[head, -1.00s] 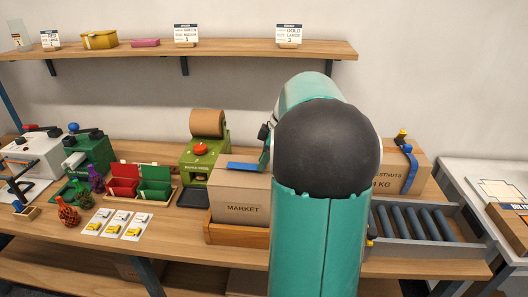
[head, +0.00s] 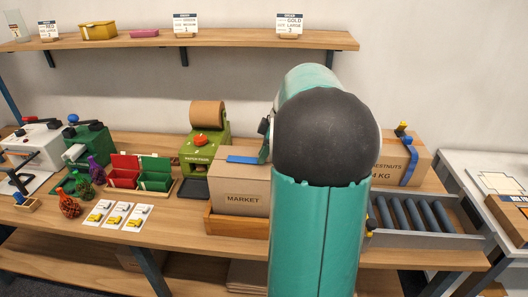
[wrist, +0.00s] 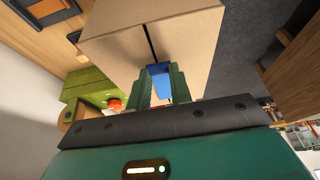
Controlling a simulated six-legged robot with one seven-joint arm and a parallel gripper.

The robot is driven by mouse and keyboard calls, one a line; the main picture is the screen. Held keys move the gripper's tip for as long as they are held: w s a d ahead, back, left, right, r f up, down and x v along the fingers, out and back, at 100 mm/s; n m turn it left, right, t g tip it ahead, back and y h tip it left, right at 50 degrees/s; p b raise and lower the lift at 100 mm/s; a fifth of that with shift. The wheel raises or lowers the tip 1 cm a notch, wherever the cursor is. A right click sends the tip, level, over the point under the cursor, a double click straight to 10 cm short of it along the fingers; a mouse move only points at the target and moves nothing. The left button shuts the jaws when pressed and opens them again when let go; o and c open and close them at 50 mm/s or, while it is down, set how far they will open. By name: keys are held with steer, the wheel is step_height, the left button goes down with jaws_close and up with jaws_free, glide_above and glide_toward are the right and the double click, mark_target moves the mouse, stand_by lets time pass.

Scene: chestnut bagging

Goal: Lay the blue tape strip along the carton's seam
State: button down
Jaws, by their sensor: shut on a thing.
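The MARKET carton (head: 241,193) stands in a low wooden tray (head: 225,223) on the bench. In the wrist view the carton (wrist: 185,38) shows a dark seam (wrist: 150,42) running along its top. The blue tape strip (head: 243,159) sits at the carton's top edge in the head view. In the wrist view the strip (wrist: 160,70) is between the fingers of my gripper (wrist: 162,84), in line with the seam. My gripper is shut on the strip. I cannot tell whether the strip touches the carton. My arm hides the carton's right side in the head view.
A green tape machine (head: 203,150) with a brown paper roll stands left of the carton. A second carton (head: 390,160) with blue tape stands right, behind a roller conveyor (head: 420,215). Red and green bins (head: 140,172) and picture cards (head: 117,215) lie further left.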

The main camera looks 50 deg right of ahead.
steer(key=c, duration=1.2)
jaws_free()
steer(key=shift+r, duration=0.15)
steer(key=shift+r, duration=3.35)
steer(key=s+a+r+m+h, duration=0.1)
steer(key=s+a+m+h, duration=0.2)
steer(key=a, duration=1.9)
steer(key=s+a+f+m, duration=0.1)
steer(key=s+a, duration=0.2)
steer(key=a, duration=0.1)
steer(key=s+a+f+m+t, duration=0.1)
steer(key=s+a+f+m, duration=0.1)
steer(key=s+a, duration=0.1)
steer(key=s+a+f+m+t, duration=0.1)
steer(key=s+a+f, duration=0.1)
steer(key=a, duration=0.3)
steer(key=shift+s+a+m, duration=0.15)
steer(key=shift+s+m, duration=0.15)
steer(key=shift+s, duration=0.35)
